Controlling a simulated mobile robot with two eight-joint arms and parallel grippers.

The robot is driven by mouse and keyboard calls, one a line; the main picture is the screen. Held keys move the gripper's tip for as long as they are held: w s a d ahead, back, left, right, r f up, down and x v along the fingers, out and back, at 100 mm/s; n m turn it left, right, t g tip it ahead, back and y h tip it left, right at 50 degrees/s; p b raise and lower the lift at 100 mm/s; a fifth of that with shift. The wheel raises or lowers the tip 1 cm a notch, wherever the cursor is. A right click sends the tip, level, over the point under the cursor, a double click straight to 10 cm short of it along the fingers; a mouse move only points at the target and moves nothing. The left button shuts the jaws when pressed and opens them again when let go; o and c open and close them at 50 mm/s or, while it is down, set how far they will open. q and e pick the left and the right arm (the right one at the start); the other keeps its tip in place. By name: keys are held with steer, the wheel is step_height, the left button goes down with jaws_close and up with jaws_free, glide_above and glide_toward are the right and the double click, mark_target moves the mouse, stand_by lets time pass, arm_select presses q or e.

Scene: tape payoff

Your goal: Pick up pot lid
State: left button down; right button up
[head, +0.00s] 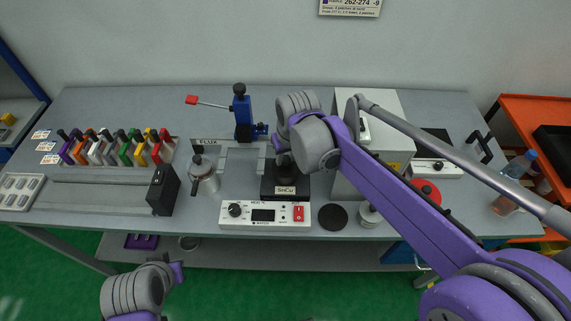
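The dark square pot (290,195), labelled "SnCu", stands on the bench behind a white control unit. A small dark rounded piece (285,163) shows on top of it, under my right wrist; it looks like the pot lid, but its outline is partly hidden. My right gripper (278,143) is above and at this piece, mostly covered by its own wrist. I cannot tell whether its fingers are open or touch the piece. My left gripper (178,272) is low at the front left, away from the bench top, with its fingers not clear.
The white control unit (265,214) and a flat black disc (333,216) lie at the front edge. A metal canister (204,178) and black block (162,190) stand left. A blue clamp (242,115) stands behind; a large grey box (375,105) stands right, partly behind my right arm.

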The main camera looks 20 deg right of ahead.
jaws_close()
steer(key=shift+r, duration=0.15)
